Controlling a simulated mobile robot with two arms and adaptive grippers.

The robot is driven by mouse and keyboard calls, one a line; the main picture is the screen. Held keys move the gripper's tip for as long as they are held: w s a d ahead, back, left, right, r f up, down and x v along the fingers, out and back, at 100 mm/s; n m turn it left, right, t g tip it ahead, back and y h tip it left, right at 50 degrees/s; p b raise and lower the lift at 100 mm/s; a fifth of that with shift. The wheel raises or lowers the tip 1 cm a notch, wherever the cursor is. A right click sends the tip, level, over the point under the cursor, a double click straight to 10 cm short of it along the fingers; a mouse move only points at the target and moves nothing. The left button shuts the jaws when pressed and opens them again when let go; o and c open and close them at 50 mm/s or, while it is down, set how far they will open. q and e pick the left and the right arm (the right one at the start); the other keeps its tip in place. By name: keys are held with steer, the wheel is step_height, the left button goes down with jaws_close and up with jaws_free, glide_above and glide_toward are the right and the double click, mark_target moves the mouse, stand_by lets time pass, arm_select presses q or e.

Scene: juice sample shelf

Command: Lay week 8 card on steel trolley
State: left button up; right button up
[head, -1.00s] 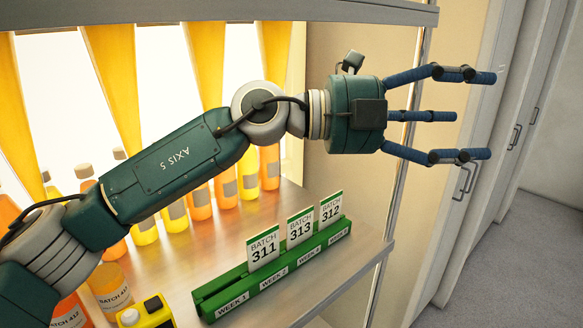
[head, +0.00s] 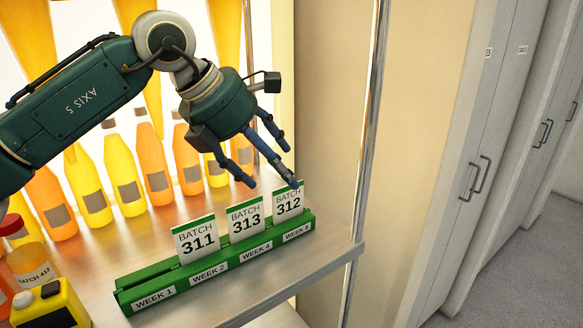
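A green card rack (head: 135,290) stands on the steel shelf with slots labelled WEEK 1, 2, 4 and what looks like 8. The BATCH 312 card (head: 288,204), white with a green top edge, stands upright in the rightmost slot, the week 8 one. The BATCH 313 card (head: 246,220) stands at week 4 and the BATCH 311 card (head: 195,241) at week 2. The week 1 slot holds no card. My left gripper (head: 267,180) is open and empty, fingers pointing down; one fingertip overlaps the 312 card's top edge, contact unclear. My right gripper and the steel trolley are out of view.
Several orange and yellow juice bottles (head: 123,183) line the back of the shelf. A yellow device (head: 50,305) and a BATCH 413 jar (head: 32,268) stand at front left. A metal post (head: 367,150) rises at the shelf's right corner; tall cabinets (head: 455,150) and open floor lie beyond.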

mark_target(288, 191)
arm_select(q)
steer(key=x, duration=0.2)
steer(key=b+x, duration=0.1)
steer(key=x, duration=0.1)
steer(key=a+b+x, duration=0.1)
steer(key=x, duration=0.2)
steer(key=shift+f, duration=0.25)
steer(key=shift+w+d+f+b, duration=0.2)
steer(key=shift+f+b, duration=0.3)
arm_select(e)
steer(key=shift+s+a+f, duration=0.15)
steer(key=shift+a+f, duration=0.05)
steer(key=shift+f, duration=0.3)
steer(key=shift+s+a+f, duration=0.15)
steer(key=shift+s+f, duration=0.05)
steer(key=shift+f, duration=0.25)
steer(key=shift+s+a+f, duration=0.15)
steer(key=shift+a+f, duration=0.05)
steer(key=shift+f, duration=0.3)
arm_select(q)
steer(key=shift+d, duration=0.1)
steer(key=c, duration=1.4)
jaws_close()
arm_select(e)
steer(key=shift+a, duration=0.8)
